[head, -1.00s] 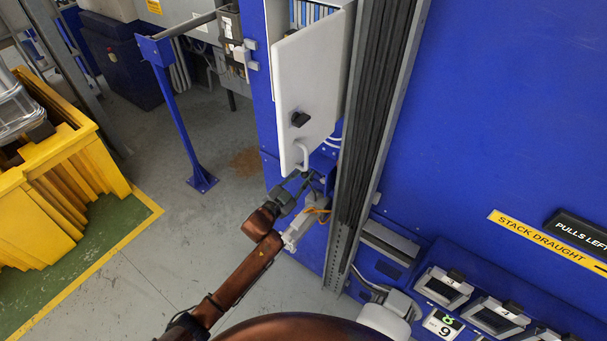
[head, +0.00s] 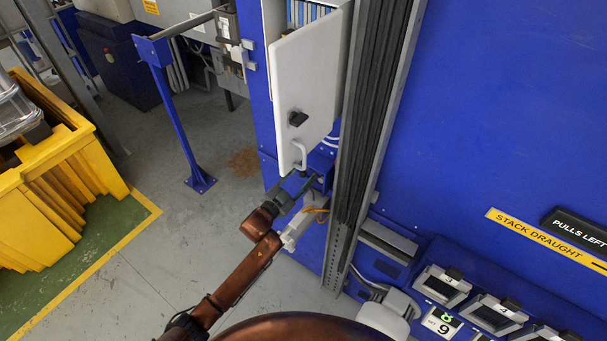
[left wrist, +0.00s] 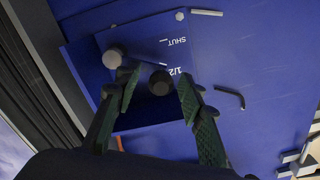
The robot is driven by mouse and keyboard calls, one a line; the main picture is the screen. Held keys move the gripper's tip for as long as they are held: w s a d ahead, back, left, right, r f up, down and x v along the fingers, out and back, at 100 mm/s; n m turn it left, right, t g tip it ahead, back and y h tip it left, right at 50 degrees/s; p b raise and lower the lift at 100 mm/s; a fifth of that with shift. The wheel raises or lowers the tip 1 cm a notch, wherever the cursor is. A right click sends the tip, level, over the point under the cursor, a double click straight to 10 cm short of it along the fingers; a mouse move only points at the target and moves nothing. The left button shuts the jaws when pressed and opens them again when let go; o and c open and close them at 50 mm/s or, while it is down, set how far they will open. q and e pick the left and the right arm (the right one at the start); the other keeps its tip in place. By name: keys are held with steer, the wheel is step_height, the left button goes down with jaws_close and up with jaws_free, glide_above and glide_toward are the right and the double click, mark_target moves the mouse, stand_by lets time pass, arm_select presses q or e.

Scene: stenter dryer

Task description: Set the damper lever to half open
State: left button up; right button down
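In the left wrist view a blue damper plate (left wrist: 140,40) carries white marks reading "SHUT" and "1/2". A round grey boss (left wrist: 112,58) sits on its left side. A dark round knob (left wrist: 160,82), which looks like the damper lever's end, stands close to the "1/2" mark; the lever's exact setting cannot be read. My left gripper (left wrist: 158,95) is open, its green-padded fingers on either side of the knob with gaps showing. In the head view my left gripper (head: 309,182) is just below the cabinet door's handle, by a small blue box (head: 322,160). My right gripper is not in view.
A white cabinet door (head: 303,85) with a handle (head: 301,155) hangs open just above my left gripper. A dark vertical rail (head: 372,130) stands close to its right. A dark bent rod (left wrist: 229,97) lies right of the fingers in the left wrist view.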

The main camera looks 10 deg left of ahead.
arm_select(q)
steer(key=v, duration=1.2)
